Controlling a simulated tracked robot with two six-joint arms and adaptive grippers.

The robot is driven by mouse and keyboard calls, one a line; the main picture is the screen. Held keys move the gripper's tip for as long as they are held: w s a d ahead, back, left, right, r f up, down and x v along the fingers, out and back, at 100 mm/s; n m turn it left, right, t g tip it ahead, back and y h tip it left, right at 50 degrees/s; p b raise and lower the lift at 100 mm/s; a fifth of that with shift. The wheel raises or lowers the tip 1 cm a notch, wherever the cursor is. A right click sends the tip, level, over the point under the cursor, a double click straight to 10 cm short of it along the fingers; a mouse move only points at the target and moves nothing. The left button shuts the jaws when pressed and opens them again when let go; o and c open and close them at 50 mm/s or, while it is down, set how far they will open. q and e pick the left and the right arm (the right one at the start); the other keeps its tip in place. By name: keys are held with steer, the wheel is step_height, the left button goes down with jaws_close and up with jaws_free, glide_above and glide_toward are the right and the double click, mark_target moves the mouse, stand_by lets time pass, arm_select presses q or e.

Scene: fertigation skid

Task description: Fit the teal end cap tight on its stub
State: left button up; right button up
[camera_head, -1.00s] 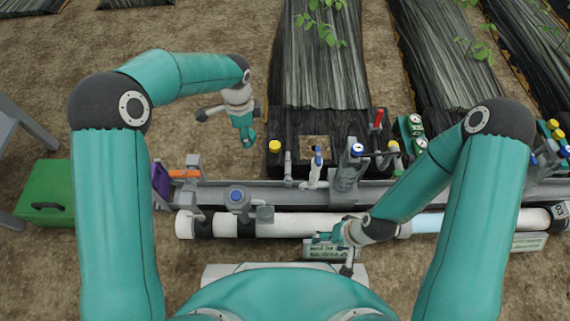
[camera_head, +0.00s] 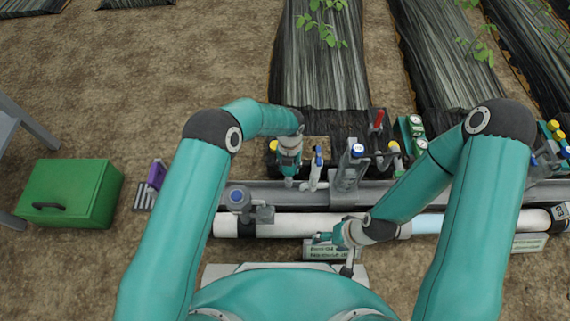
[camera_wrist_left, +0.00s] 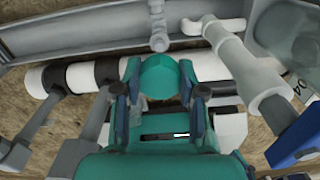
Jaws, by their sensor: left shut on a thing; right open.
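The teal end cap (camera_wrist_left: 158,76) is held between the two fingers of my left gripper (camera_wrist_left: 159,90) in the left wrist view. In the head view my left gripper (camera_head: 289,172) points down over the skid, and the cap cannot be told apart from it. A short grey stub (camera_wrist_left: 157,40) stands just beyond the cap in the wrist view; its lower part (camera_head: 289,183) shows below the gripper in the head view. Whether cap and stub touch is unclear. My right gripper (camera_head: 333,252) is open and empty, in front of the white pipe.
A white pipe (camera_head: 285,224) and a grey rail (camera_head: 322,194) run across the skid. Blue-handled valves (camera_head: 318,160) and a blue-topped grey fitting (camera_head: 357,152) stand close right of my left gripper. A green box (camera_head: 75,190) and a purple item (camera_head: 156,174) are at left.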

arm_select(q)
steer(key=n, duration=0.4)
steer(key=shift+f+n, duration=0.1)
steer(key=shift+n, duration=0.3)
steer(key=n, duration=0.5)
steer(key=shift+a+f+n+p, duration=0.1)
steer(key=shift+n+p, duration=0.25)
steer(key=shift+n, duration=0.05)
steer(key=n+p, duration=0.1)
steer(key=n, duration=0.3)
steer(key=shift+s+f, duration=0.1)
steer(key=n+p, duration=0.1)
steer(key=n, duration=0.3)
steer(key=shift+a+n, duration=0.1)
steer(key=shift+n, duration=0.3)
step_height(320, 180, down, 3)
steer(key=b, duration=0.2)
steer(key=shift+b, duration=0.3)
steer(key=shift+f+b, duration=0.2)
steer(key=shift+b, duration=0.1)
steer(key=shift+f, duration=0.15)
steer(key=shift+a+f+b, duration=0.1)
steer(key=shift+f+b, duration=0.1)
steer(key=shift+b, duration=0.2)
steer(key=shift+f, duration=0.1)
